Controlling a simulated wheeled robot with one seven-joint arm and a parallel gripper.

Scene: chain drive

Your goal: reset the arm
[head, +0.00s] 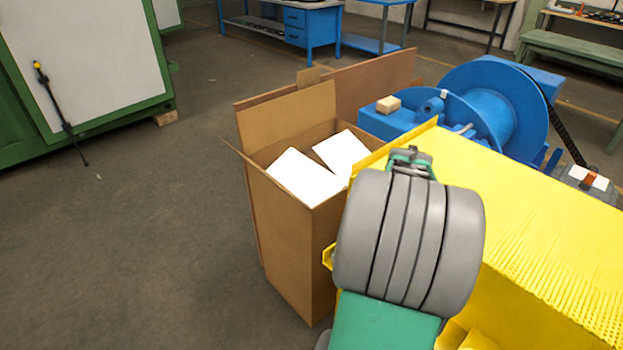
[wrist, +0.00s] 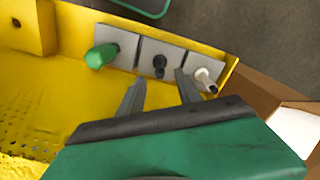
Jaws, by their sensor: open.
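In the wrist view, my gripper (wrist: 159,77) is open, its two grey fingers apart with nothing seen between them. It hangs over a yellow machine housing (wrist: 60,95), which also shows in the head view (head: 540,240). Beyond the fingertips is a row of grey plates on the housing. They bear a green knob (wrist: 101,56), a black knob (wrist: 159,66) and a pale metal pin with a dark tip (wrist: 205,80). The right finger is close to the black knob and the pin; contact cannot be told. In the head view, my grey and green arm hides part of the housing.
An open cardboard box (head: 290,240) with white sheets stands left of the housing, close to my arm. A blue drum (head: 505,105) stands behind it, with a small tan block (head: 388,104) nearby. A green-framed cabinet (head: 85,60) is at upper left. The floor at left is clear.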

